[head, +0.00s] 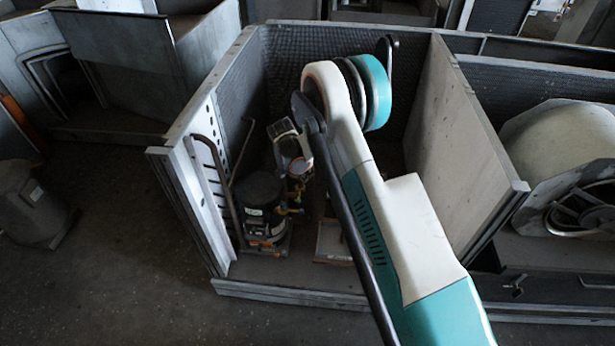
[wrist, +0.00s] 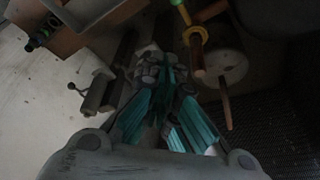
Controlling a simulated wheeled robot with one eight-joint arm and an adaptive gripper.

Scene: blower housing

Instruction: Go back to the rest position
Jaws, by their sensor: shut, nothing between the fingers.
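My arm reaches from the lower right of the head view over the walled housing (head: 478,155). It bends at a white and teal joint and its far end drops down inside. My gripper (wrist: 166,75) shows in the wrist view with its teal fingers drawn together and nothing visible between them. In the head view I cannot make out the fingers clearly. The rest position is not marked in either view.
A black cylindrical unit (head: 262,196) with pipes and coloured fittings stands inside, by the left wall (head: 196,180). A pale rounded blower (head: 565,140) fills the right bay. Dark floor (head: 110,270) lies open at front left. A grey canister (head: 30,205) stands at far left.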

